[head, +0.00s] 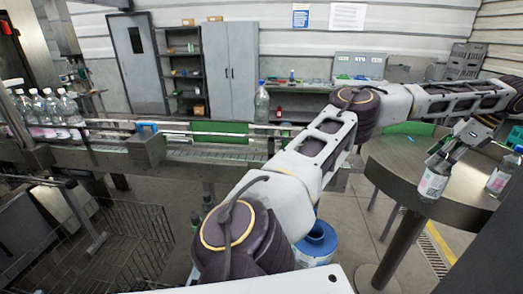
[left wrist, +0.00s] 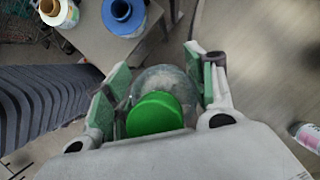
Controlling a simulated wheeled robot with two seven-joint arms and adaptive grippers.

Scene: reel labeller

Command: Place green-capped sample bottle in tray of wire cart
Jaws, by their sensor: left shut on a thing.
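My left gripper (head: 447,156) is at the right of the head view, over the round grey table's edge. It is shut on a clear bottle with a white and pink label (head: 433,182). In the left wrist view the green cap (left wrist: 155,114) of this bottle sits between the two green-padded fingers of my left gripper (left wrist: 158,85). In the head view the gripper hides its cap. The wire cart (head: 135,245) stands on the floor at the lower left, far from the gripper. I cannot make out its tray clearly. My right gripper is not in view.
Another bottle (head: 500,178) stands on the round table (head: 400,165) at right. A conveyor (head: 190,152) runs across the middle with several bottles (head: 50,108) at its left and one blue-capped bottle (head: 261,103). A blue reel (head: 316,240) is below my arm.

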